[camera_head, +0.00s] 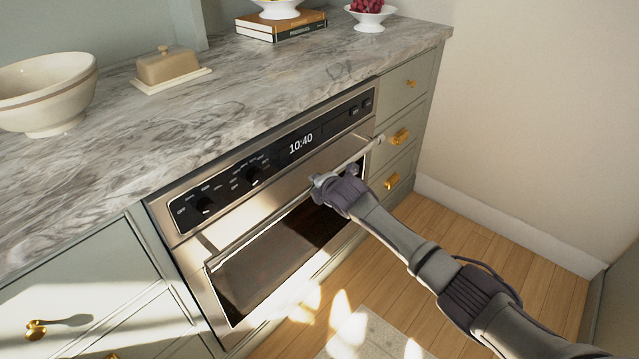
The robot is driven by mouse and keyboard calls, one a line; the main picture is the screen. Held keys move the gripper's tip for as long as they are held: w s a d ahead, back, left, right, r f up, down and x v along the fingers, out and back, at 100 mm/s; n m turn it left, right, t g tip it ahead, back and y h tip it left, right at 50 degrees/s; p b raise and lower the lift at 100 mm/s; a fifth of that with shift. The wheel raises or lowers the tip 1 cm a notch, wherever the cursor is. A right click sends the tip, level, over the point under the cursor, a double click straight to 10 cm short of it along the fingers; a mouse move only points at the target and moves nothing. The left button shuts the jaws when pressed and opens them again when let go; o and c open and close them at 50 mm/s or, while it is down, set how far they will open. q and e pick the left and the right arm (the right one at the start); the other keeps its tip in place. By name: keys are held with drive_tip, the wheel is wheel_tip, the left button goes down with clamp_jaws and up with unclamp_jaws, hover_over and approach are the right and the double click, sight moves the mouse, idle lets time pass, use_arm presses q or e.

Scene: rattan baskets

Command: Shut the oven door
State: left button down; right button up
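The oven (250,215) is built into the cabinets under the counter, with a black control panel showing 10:40. Its door (262,268) has a dark glass window and a long metal handle (262,228) across the top. The door stands upright, flush or nearly flush with the oven front; I cannot tell whether a small gap remains. My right gripper (322,186) is at the door's handle, right of its middle, and seems to touch it. Its fingers are bunched and partly hidden, so their opening is unclear. My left gripper is out of view.
The marble counter (230,85) above holds a cream bowl (45,92), a covered butter dish (168,68), books (285,25) and a fruit bowl (369,18). Drawers with gold pulls (398,137) flank the oven. The wooden floor (470,245) at the right is clear, beside a wall.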

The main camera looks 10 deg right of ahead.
drive_tip(key=o, duration=0.4)
drive_tip(key=shift+w+a+r, duration=0.1)
drive_tip(key=shift+w+a, duration=0.2)
drive_tip(key=shift+a, duration=0.1)
drive_tip(key=shift+s+d, duration=0.1)
drive_tip(key=shift+d, duration=0.1)
drive_tip(key=shift+s+r, duration=0.1)
drive_tip(key=shift+s, duration=0.1)
drive_tip(key=v, duration=1.1)
drive_tip(key=shift+s+r, duration=0.15)
drive_tip(key=shift+s, duration=0.05)
